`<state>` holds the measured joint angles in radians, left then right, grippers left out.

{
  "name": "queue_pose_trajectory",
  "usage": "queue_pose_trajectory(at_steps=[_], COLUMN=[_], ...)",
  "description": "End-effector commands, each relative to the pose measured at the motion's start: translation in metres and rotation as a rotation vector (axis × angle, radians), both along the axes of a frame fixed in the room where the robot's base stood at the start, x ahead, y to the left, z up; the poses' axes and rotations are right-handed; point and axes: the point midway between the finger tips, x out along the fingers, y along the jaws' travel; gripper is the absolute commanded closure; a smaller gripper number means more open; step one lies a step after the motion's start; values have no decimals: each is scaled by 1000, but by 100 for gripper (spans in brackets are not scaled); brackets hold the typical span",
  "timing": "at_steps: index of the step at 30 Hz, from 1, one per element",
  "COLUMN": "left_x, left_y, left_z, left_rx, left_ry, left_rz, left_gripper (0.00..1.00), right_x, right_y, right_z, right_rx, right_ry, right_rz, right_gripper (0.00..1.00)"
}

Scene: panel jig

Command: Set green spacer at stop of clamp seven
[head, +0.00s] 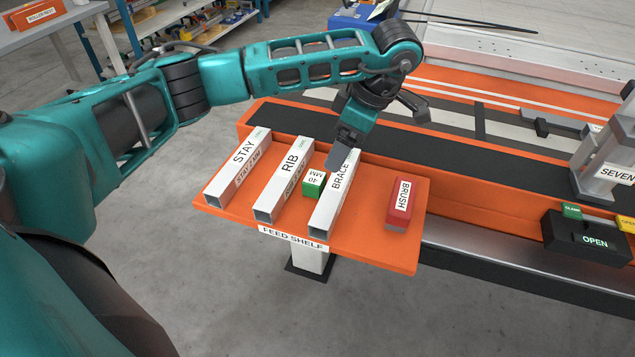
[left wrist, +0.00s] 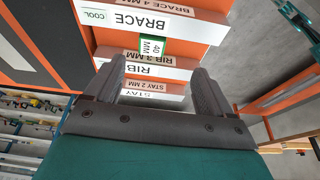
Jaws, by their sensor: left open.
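The green spacer (head: 313,186), a small block with a white "40 MM" label, sits on the orange feed shelf (head: 375,245) between the RIB bar and the BRACE bar. It also shows in the left wrist view (left wrist: 153,47), partly hidden between the bars. My left gripper (head: 343,152) is open, pointing down over the far end of the BRACE bar, just right of and behind the spacer; no object shows between its fingers, which also show in the left wrist view (left wrist: 157,88). Clamp seven (head: 600,150) stands at the right edge, partly cut off; its stop is not clear. My right gripper is not seen.
STAY (head: 240,165), RIB (head: 285,180) and BRACE (head: 337,195) bars lie side by side on the shelf. A red BRUSH block (head: 399,205) lies right of them. A black box marked OPEN (head: 585,240) is before the clamp. A dark belt runs behind the shelf.

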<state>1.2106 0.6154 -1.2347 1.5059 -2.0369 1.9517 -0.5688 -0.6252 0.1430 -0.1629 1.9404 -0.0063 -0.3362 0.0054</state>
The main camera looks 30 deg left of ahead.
Motion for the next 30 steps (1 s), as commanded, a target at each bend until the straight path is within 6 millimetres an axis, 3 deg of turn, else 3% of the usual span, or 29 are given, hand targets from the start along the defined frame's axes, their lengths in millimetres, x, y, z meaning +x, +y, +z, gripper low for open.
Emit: queue_pose_trajectory(at_steps=[4, 13, 22, 30], left_x=[1, -4, -4, -2], left_y=[20, 39, 47, 60], left_z=[3, -46, -71, -107], left_rx=[73, 72, 69, 69], left_ry=[7, 9, 8, 8], left_rz=[22, 21, 20, 20], left_gripper=[17, 17, 17, 17], right_x=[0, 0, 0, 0], right_y=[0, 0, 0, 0], right_z=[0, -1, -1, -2], right_rx=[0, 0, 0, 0], right_ry=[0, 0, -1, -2], right_rz=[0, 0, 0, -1], right_gripper=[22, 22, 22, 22])
